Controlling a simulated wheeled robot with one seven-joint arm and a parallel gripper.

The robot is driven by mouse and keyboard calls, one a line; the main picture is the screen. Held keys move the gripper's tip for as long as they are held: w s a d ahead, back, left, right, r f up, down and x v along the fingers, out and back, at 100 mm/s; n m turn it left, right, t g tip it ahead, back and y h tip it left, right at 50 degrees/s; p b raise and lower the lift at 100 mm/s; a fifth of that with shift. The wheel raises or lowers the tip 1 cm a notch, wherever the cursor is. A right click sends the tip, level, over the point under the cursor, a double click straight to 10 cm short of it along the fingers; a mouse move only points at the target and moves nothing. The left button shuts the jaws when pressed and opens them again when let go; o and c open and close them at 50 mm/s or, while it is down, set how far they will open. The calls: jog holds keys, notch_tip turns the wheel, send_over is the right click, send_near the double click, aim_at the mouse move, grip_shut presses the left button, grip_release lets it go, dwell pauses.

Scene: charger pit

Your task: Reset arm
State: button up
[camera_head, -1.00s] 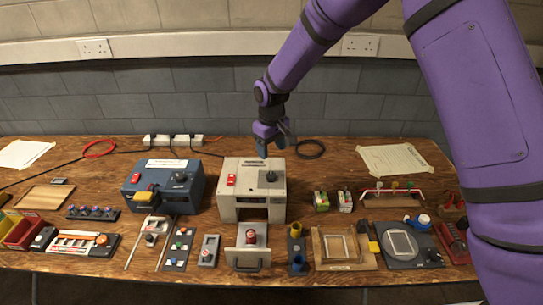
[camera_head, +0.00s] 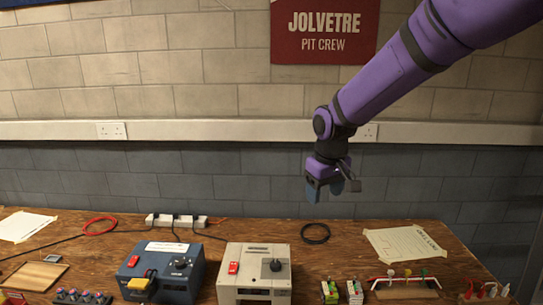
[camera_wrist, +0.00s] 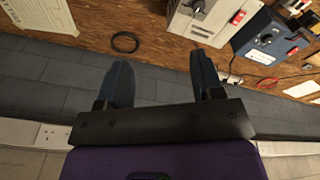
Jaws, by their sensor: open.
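My gripper (camera_head: 325,190) hangs from the purple arm, in the air in front of the grey wall, above and to the right of the grey box in the head view. In the wrist view, my gripper (camera_wrist: 163,85) shows two dark fingers standing apart with nothing between them. It is open and touches nothing that I can see.
The wooden bench (camera_head: 350,260) holds a blue box (camera_head: 165,268), a grey box (camera_head: 252,272), a black cable ring (camera_head: 315,233), a power strip (camera_head: 176,220) and a paper sheet (camera_head: 403,244). The air around my gripper is clear.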

jog(key=s+d+r+m+t, duration=0.1)
jog(key=s+d+r+m, duration=0.1)
jog(key=s+d+r, duration=0.65)
jog(key=s+d+r+m+t, duration=0.2)
jog(key=s+d+r, duration=0.3)
jog(key=s, duration=0.6)
jog(key=s+d+f+m, duration=0.1)
jog(key=s+d, duration=0.3)
jog(key=s, duration=0.5)
jog(key=shift+s+f+m+t, duration=0.2)
jog(key=shift+s+m+t, duration=0.1)
